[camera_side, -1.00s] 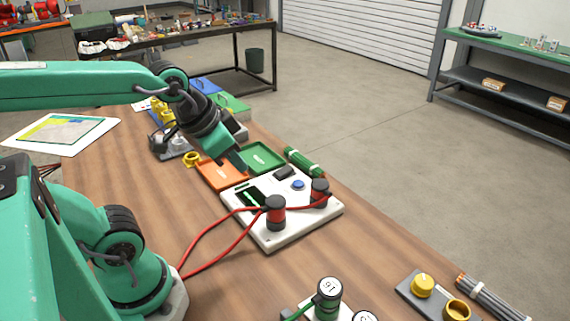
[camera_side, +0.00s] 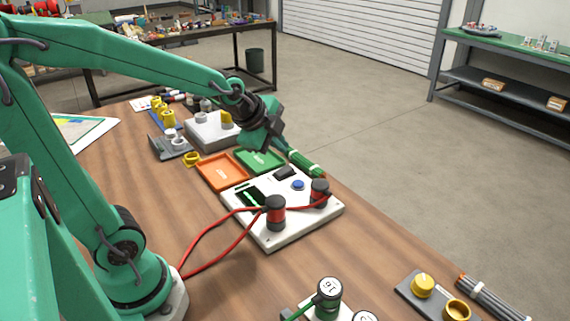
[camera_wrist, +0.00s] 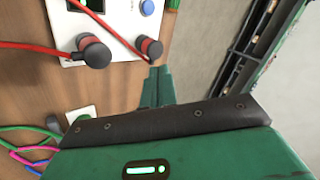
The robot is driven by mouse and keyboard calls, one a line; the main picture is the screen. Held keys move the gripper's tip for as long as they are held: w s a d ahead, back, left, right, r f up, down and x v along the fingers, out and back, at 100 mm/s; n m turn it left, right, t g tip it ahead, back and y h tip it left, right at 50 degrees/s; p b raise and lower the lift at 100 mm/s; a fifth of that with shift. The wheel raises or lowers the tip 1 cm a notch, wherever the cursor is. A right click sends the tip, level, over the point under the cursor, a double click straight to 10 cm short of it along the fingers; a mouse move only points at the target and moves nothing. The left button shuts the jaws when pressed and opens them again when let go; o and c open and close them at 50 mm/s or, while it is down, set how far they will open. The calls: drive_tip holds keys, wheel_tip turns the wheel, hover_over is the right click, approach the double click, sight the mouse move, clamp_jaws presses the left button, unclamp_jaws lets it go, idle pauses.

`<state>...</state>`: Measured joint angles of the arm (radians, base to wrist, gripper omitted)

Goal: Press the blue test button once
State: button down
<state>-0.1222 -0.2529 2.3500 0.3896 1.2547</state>
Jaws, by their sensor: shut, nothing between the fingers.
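The blue test button (camera_side: 298,184) is a round cap on the white test box (camera_side: 296,228). The button also shows at the top of the wrist view (camera_wrist: 147,7), and appears unobstructed in both views. My gripper (camera_wrist: 159,70) is shut and empty. In the wrist view its fingertips appear below the red-and-black plugs, apart from the button. In the side view my gripper is raised behind the box, near the green tray, and its fingertips are hard to make out.
Two red-and-black plugs (camera_side: 275,214) (camera_side: 320,192) with red cables stand on the box, one close to the button. A black rocker switch (camera_side: 284,172) is beside the button. Orange (camera_side: 222,172) and green (camera_side: 259,160) trays and a green tube bundle (camera_side: 307,164) lie behind.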

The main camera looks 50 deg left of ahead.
sight(296, 185)
drive_tip(key=w+a+f+m+t+y, duration=0.1)
drive_tip(key=w+a+f+m, duration=0.5)
drive_tip(key=w+m, duration=0.4)
drive_tip(key=shift+w+a+f+m, duration=0.15)
drive_tip(key=shift+a+f+m, duration=0.15)
drive_tip(key=shift+f+m, duration=0.5)
drive_tip(key=shift+f, duration=0.1)
drive_tip(key=shift+f, duration=4.25)
drive_tip(key=shift+f, duration=0.95)
drive_tip(key=shift+r, duration=0.95)
